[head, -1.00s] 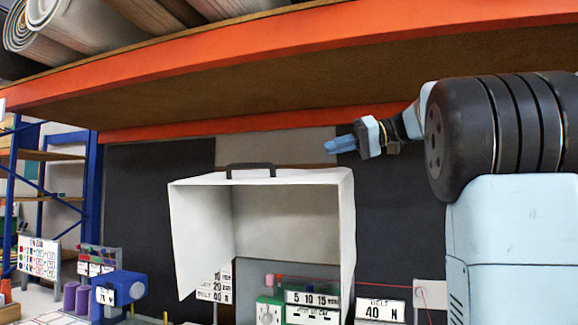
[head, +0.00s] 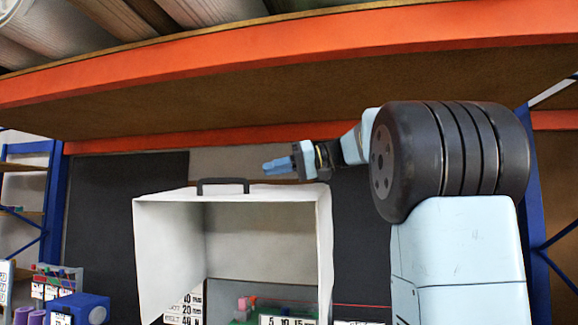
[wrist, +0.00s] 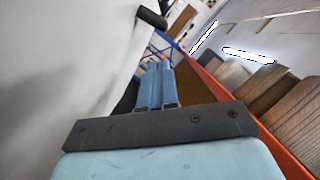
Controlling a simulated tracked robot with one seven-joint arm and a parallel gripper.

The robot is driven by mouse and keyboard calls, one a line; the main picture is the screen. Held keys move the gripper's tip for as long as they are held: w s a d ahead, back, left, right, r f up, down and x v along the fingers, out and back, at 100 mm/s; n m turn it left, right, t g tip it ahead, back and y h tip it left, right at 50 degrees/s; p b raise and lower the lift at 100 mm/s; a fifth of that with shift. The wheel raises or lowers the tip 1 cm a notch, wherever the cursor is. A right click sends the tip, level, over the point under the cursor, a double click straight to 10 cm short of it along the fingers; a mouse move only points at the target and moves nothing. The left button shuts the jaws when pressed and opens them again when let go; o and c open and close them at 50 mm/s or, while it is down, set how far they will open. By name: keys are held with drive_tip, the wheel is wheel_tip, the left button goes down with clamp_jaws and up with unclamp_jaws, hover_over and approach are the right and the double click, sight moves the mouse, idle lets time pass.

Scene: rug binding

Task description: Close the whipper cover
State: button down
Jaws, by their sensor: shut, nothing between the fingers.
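The whipper cover (head: 165,240) is a white box-like hood, raised and open toward me, with a dark handle (head: 222,186) on its top edge. My gripper (head: 268,166) is shut and empty, its blue fingers pointing left, just above and behind the cover's top right part in the head view. In the wrist view the shut fingers (wrist: 154,84) lie beside the large white cover surface (wrist: 70,60), with the dark handle (wrist: 152,18) ahead of them. Contact between fingers and cover cannot be told. The machine under the cover is mostly cut off by the lower picture edge.
An orange shelf beam (head: 300,65) with rolled rugs (head: 110,20) runs above my arm and limits room overhead. Dark panels (head: 120,200) stand behind the cover. A blue machine (head: 80,308) and number signs (head: 184,308) sit low at the left and centre.

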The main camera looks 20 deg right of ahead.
sight(261, 197)
drive_tip(key=shift+s+a+f, duration=0.15)
drive_tip(key=shift+a+f, duration=0.6)
drive_tip(key=shift+a, duration=0.15)
drive_tip(key=shift+s+a+f, duration=0.15)
drive_tip(key=shift+a+f, duration=0.55)
drive_tip(key=shift+a, duration=0.2)
drive_tip(key=shift+a+f, duration=0.1)
